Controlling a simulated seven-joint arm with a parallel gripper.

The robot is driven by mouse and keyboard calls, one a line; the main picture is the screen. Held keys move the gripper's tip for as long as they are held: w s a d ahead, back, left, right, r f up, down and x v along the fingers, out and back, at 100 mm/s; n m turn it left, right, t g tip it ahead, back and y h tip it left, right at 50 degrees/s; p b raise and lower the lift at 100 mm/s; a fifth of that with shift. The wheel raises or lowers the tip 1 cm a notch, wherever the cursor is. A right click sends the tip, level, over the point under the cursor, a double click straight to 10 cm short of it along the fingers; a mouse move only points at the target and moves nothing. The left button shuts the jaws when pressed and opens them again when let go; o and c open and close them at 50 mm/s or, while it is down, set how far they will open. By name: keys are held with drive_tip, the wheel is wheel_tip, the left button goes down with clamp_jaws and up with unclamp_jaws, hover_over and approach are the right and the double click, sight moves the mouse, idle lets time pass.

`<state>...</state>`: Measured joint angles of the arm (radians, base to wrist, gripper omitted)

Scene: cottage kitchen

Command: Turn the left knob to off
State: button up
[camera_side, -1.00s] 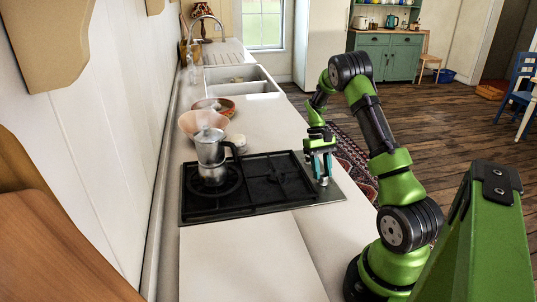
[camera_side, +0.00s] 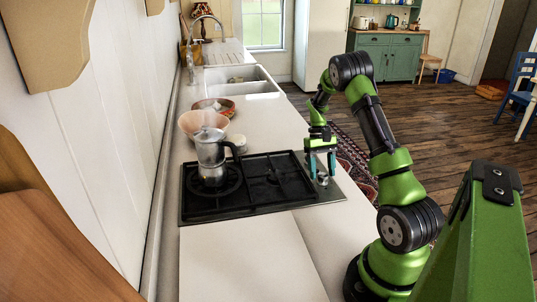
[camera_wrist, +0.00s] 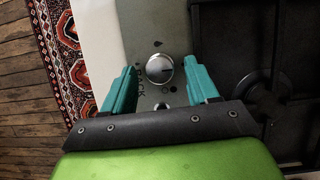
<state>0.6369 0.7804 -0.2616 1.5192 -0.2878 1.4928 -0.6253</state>
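The stove (camera_side: 250,205) is a dark hob with a steel control strip along its right side. My gripper (camera_side: 321,174) is open above the strip, teal fingers pointing down. In the wrist view my gripper (camera_wrist: 160,78) has a finger on each side of the fully visible knob, with gaps on both sides.
A moka pot (camera_side: 210,155) stands on the left burner. Behind the hob are a pinkish bowl (camera_side: 203,122), a reddish dish (camera_side: 225,108) and a small pale jar (camera_side: 238,142). The front counter (camera_side: 245,260) is clear.

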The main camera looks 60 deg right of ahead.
drive_tip(key=v, duration=1.7)
drive_tip(key=shift+s+a, duration=0.1)
